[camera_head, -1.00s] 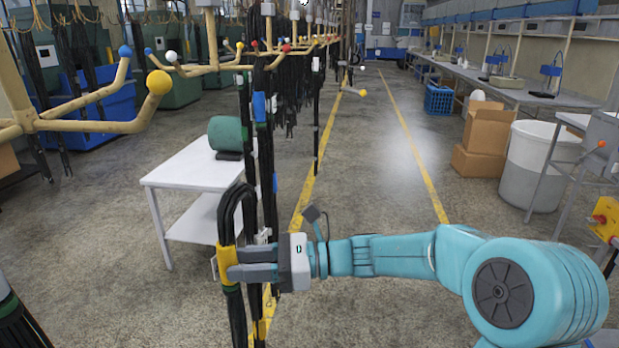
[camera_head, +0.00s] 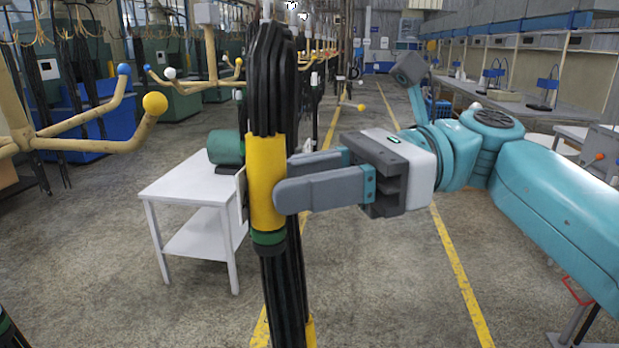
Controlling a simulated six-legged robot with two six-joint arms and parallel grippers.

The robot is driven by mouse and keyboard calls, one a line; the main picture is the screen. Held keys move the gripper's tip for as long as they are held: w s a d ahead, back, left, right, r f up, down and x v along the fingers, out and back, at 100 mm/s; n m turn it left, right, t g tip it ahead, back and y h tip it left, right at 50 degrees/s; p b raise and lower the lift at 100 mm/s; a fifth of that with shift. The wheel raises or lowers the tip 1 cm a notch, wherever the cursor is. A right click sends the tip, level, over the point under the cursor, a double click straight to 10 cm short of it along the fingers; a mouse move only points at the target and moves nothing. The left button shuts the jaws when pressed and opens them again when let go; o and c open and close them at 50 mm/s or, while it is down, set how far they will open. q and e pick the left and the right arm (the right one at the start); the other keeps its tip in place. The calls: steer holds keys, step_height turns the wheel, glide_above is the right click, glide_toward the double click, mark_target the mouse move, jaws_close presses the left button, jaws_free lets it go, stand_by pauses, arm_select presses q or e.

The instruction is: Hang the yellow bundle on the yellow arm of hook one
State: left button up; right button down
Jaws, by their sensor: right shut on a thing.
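The yellow bundle (camera_head: 266,180) is a thick set of black hoses with a yellow band and a dark green ring below it. It hangs upright near the middle of the view. My right gripper (camera_head: 283,180) comes in from the right and is shut on it at the yellow band. The yellow-tipped arm (camera_head: 155,103) of the near hook stands at the left, to the left of the bundle and apart from it. The same hook has a blue-tipped arm (camera_head: 123,70). Which hook is hook one I cannot tell from any label. My left gripper is not in view.
A white table (camera_head: 190,190) with a green roll (camera_head: 226,147) stands behind the bundle. More hooks with coloured balls and hanging hoses line the back left. A dark bundle end (camera_head: 12,335) shows at the lower left corner.

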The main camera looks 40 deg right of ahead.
mark_target(248, 182)
steer(key=w+a, duration=0.2)
steer(key=w, duration=0.1)
steer(key=shift+w+a+f, duration=0.1)
steer(key=shift+a+f, duration=0.05)
steer(key=shift+a, duration=0.1)
steer(key=shift+w+a+f, duration=0.1)
steer(key=shift+w+a, duration=0.1)
steer(key=shift+w, duration=0.3)
steer(key=shift+w+a+p, duration=0.7)
steer(key=shift+w+a, duration=2.7)
steer(key=shift+w, duration=1)
step_height(248, 182, down, 7)
steer(key=w+a+b, duration=0.1)
steer(key=w+b, duration=0.1)
steer(key=b, duration=0.2)
steer(key=shift+w+a+f, duration=0.2)
steer(key=shift+a, duration=0.2)
